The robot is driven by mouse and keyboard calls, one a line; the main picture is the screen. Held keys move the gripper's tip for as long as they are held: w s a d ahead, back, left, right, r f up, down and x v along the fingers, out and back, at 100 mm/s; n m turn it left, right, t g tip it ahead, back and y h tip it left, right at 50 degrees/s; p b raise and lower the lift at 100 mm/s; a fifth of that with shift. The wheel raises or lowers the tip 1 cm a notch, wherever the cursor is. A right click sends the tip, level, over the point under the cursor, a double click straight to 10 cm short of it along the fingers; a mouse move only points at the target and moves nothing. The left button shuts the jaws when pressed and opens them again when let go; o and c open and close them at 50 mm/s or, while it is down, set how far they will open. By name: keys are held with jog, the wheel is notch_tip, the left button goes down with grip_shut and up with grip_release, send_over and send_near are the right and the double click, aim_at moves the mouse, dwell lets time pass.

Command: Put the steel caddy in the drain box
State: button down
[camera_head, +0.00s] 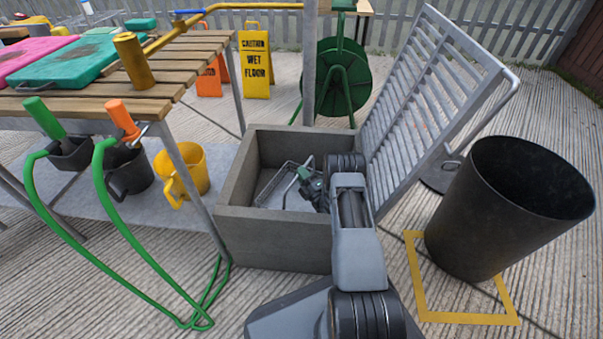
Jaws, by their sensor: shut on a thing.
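The drain box (275,237) is a grey, open-topped concrete box in the middle of the view. Its slatted metal grate (425,95) stands tilted up at its right side. The steel caddy (271,184) is a wire-framed piece seen inside the box's opening, partly hidden by my arm and the front wall. My gripper (304,184) reaches over the front wall into the box and is shut on the caddy. The fingertips are small and partly hidden. I cannot tell whether the caddy touches the box floor.
A black bin (510,210) stands right of the box, by a yellow floor outline (467,318). A slatted wooden table (140,100) with hanging buckets and green hoses is close on the left. A hose reel (335,82) and a wet floor sign (256,65) stand behind.

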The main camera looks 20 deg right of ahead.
jog(key=shift+f, duration=0.55)
dwell(0.5)
jog(key=c, duration=1.1)
grip_release()
jog(key=shift+f, duration=0.1)
jog(key=shift+s, duration=0.1)
